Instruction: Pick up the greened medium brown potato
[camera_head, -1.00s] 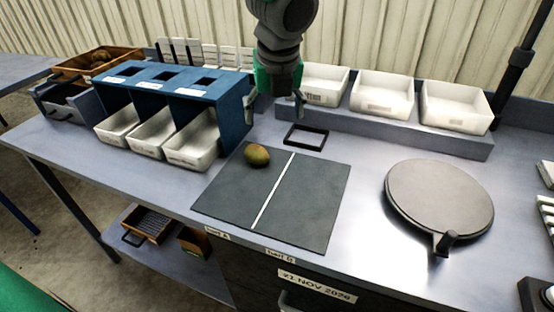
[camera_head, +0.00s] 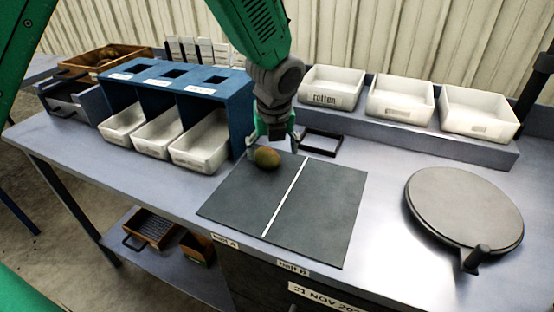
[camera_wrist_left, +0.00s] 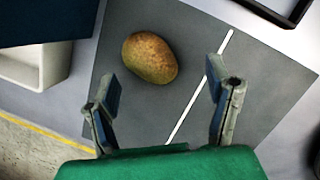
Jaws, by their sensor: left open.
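The brown potato (camera_head: 267,157) with a greenish tint lies on the left half of the dark mat (camera_head: 317,216), near its far edge. It also shows in the left wrist view (camera_wrist_left: 149,57), brown and speckled, beyond the fingertips. My left gripper (camera_head: 272,142) is open and points down just above and behind the potato. In the left wrist view its two fingers (camera_wrist_left: 160,92) are spread wide with nothing between them. I cannot tell any contact with the potato. My right gripper is not in view.
A blue divider stand (camera_head: 206,89) with white bins (camera_head: 203,146) stands left of the gripper. A black square frame (camera_head: 321,144) lies behind the mat. White trays (camera_head: 331,87), one marked "rotten", line the back. A round turntable (camera_head: 463,207) stands at the right.

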